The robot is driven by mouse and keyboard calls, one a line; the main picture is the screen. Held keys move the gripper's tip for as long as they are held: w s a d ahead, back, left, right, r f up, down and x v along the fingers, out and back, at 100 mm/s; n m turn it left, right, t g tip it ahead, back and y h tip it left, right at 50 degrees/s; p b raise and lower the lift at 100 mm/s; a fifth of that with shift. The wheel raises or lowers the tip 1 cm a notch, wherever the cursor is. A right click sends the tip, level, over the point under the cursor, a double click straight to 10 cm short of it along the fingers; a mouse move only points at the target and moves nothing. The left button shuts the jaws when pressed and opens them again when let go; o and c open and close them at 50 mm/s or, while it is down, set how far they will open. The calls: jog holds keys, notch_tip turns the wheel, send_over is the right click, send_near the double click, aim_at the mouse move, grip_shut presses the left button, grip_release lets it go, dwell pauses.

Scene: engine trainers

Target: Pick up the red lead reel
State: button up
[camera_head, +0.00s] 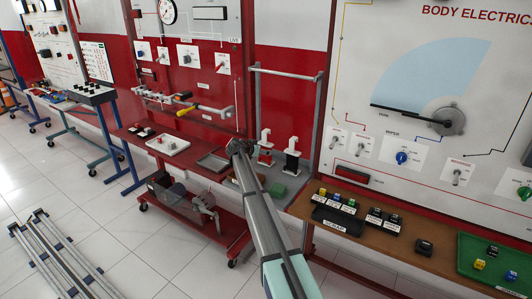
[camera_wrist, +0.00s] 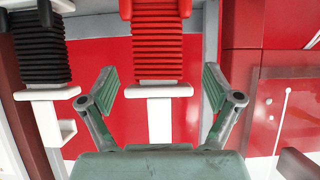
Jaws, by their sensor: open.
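The red lead reel (camera_wrist: 157,45) is a ribbed red bundle on a white bracket, at the top middle of the wrist view. My gripper (camera_wrist: 160,80) is open and empty in the wrist view. Its two fingers flank the white bracket in the picture, with the red ribs mostly above the fingertips. I see no contact, and the exact depth gap cannot be told.
A similar black reel (camera_wrist: 40,45) on a white bracket stands close beside the red one; it also shows in the head view (camera_head: 291,160). An upright metal frame (camera_head: 318,110) rises behind the reels.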

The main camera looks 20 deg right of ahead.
aim_at(267, 161)
jog(key=p+x, duration=0.1)
jog(key=x, duration=0.4)
jog(key=shift+p, duration=0.35)
jog(key=shift+s, duration=0.1)
jog(key=shift+c, duration=0.3)
jog(key=c, duration=1.3)
